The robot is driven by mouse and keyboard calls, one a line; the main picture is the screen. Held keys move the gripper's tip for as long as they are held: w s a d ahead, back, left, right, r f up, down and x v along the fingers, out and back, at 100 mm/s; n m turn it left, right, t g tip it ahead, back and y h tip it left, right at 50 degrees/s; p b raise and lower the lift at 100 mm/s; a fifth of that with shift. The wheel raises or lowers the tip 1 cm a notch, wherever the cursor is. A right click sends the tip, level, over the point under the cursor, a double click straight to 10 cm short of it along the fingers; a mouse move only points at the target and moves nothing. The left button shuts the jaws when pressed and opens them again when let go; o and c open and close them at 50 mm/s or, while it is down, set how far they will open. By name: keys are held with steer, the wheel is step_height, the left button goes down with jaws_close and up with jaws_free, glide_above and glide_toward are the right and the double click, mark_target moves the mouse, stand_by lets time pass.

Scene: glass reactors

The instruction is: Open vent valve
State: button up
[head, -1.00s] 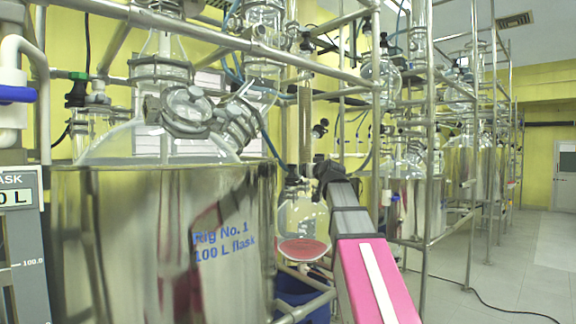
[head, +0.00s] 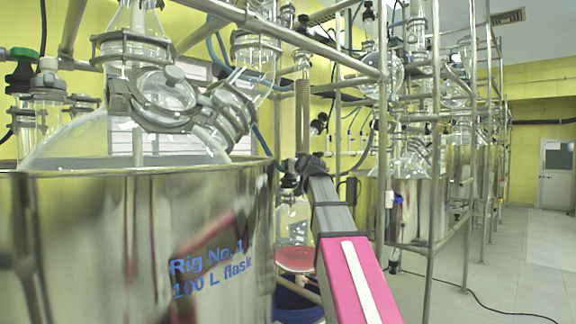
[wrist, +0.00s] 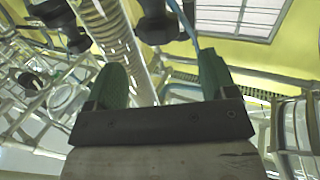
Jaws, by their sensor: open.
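My gripper (wrist: 163,78) shows its two green fingers spread apart in the wrist view, with nothing held between them. A dark knobbed fitting (wrist: 156,24) is ahead of the fingers near the top of that view, apart from them. In the head view my pink and grey arm reaches toward the glassware behind the steel vessel, and the gripper's fingers are too small to make out. A black-handled valve (head: 319,124) is just above and beyond the arm's end. I cannot tell which fitting is the vent valve.
The steel vessel marked Rig No. 1 (head: 150,235) stands close on the left, with glassware above it. Metal frame rails (head: 290,36) cross overhead. A round flask (head: 294,232) with red contents is beside my arm. The floor at right is open, with a cable.

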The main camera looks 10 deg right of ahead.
steer(key=w, duration=0.2)
steer(key=w+a, duration=0.1)
steer(key=w, duration=0.4)
steer(key=shift+a, duration=0.15)
steer(key=shift+c, duration=0.3)
steer(key=c, duration=0.9)
